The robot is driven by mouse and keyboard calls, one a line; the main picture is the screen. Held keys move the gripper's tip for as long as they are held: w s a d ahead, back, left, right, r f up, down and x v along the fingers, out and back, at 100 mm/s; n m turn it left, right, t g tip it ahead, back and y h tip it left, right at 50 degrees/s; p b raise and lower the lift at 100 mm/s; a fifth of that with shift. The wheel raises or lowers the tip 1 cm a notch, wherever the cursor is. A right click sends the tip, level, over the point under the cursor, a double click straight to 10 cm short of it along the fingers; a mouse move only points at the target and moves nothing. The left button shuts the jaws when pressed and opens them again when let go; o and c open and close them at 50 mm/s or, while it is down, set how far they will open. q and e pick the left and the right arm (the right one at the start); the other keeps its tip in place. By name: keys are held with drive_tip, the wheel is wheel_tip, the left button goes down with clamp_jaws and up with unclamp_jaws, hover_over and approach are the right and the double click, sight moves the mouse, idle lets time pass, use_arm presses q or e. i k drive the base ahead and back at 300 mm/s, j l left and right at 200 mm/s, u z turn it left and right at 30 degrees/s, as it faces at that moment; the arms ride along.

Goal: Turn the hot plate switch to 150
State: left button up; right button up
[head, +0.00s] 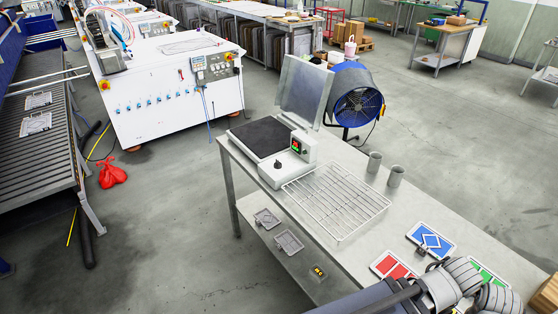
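The white hot plate (288,172) stands near the far left end of the metal table and has a black square top (260,137). Its dark round switch knob (278,164) is on the sloped front. A small upright display box (303,146) beside the knob shows lit red and green readouts, too small to read. The knob's setting is also too small to read. One of my arms (462,280), dark and grey, shows at the bottom right, well away from the hot plate. Its fingers cannot be made out. No gripper touches the hot plate.
A wire rack (336,197) lies right in front of the hot plate. Blue (432,240), red (393,267) and green panels lie near my arm. A clear panel (303,90) and a blue fan (357,98) stand behind the table.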

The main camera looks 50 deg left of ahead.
sight(277, 165)
drive_tip(key=u, duration=1.6)
